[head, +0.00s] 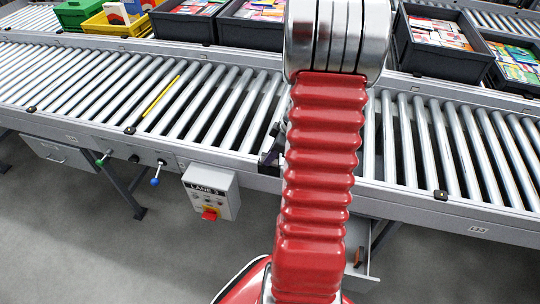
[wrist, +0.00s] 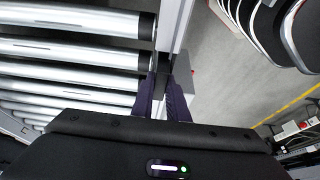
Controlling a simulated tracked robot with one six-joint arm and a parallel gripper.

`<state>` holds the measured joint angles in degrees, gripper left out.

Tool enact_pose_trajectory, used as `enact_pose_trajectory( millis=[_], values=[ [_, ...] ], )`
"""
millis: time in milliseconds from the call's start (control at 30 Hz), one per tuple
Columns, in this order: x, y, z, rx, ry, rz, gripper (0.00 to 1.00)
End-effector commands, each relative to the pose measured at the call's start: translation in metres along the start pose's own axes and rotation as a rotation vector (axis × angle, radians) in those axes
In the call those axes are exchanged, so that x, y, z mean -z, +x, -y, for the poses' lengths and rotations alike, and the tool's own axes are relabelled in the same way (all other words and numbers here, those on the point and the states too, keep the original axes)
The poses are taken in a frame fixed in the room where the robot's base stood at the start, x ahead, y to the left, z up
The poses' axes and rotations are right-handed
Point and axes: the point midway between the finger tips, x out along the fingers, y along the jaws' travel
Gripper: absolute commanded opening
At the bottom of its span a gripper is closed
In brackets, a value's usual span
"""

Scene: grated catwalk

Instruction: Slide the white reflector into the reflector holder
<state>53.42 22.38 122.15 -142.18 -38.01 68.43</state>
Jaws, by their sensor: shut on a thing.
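My gripper (wrist: 163,85) reaches down at the near side rail of the roller conveyor, with its dark fingers close together. In the head view the gripper (head: 268,158) is a small dark shape left of my red arm, mostly covered by it. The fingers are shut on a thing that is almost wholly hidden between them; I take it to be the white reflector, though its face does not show. A dark piece (wrist: 162,62) sits at the rail right by the fingertips. It may be the reflector holder, but I cannot tell whether the held thing touches it.
The roller conveyor (head: 90,85) runs across the view, with a yellow strip (head: 161,96) on it. A grey control box (head: 211,190) with a red knob hangs below the rail. Green and blue knobbed levers (head: 155,181) stick out nearby. Filled bins (head: 445,60) stand behind.

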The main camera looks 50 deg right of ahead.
Motion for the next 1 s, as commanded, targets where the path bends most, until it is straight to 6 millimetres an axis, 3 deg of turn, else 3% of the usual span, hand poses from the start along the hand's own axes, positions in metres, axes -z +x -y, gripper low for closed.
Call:
enact_pose_trajectory(
  millis=[200, 233, 500, 700, 900, 1000],
  values=[
    [-0.0008, 0.0018, 0.0, 0.0, 0.0, 0.0, 0.0],
    [-0.0007, 0.0018, 0.0, 0.0, 0.0, 0.0, 0.15],
    [-0.0008, 0.0018, 0.0002, 0.0, 0.0, 0.0, 0.34],
    [-0.0008, 0.0018, 0.0002, 0.0, 0.0, 0.0, 0.36],
    [-0.0008, 0.0018, 0.0001, 0.0, 0.0, 0.0, 0.5],
    [-0.0008, 0.0018, 0.0001, 0.0, 0.0, 0.0, 0.51]
  ],
)
